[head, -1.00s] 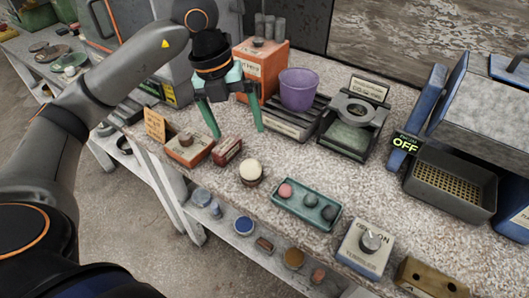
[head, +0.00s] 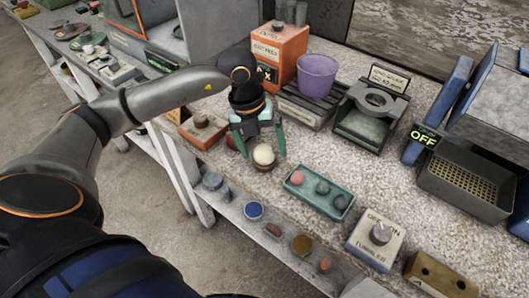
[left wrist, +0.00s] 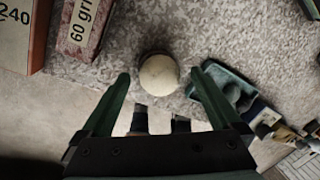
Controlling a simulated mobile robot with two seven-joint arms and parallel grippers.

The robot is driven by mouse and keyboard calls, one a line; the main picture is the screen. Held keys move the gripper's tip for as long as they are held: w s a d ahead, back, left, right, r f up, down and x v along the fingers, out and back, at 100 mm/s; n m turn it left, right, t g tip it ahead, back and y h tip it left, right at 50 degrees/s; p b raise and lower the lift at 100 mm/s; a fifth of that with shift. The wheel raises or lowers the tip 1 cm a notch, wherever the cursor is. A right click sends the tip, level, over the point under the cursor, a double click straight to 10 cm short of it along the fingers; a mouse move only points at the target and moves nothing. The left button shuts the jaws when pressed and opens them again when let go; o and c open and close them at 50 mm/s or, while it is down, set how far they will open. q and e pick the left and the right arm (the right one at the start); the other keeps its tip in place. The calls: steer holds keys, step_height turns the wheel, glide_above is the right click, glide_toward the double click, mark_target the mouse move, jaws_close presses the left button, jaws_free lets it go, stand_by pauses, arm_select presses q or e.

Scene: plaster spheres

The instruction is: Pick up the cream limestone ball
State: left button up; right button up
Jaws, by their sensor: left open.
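The cream limestone ball (head: 264,154) sits on a small dark round stand (head: 263,169) near the front edge of the bench. It also shows in the left wrist view (left wrist: 159,76), where it lies a little beyond the fingertips, between their lines. My left gripper (head: 262,148) is open, with green fingers pointing down on either side of the ball in the head view. In the left wrist view, the open fingers (left wrist: 160,73) show a gap on both sides of the ball. I see no contact. My right gripper is not in view.
A teal tray (head: 296,197) with a pink ball and two dark balls lies to the right. A red-brown 60 grit block (left wrist: 88,26) is left of the ball. A switch box (head: 375,240), purple cup (head: 317,76) and orange box (head: 279,55) stand around. A lower shelf holds several small items.

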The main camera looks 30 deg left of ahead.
arm_select(q)
steer(key=shift+f, duration=0.2)
jaws_close()
stand_by(0.7)
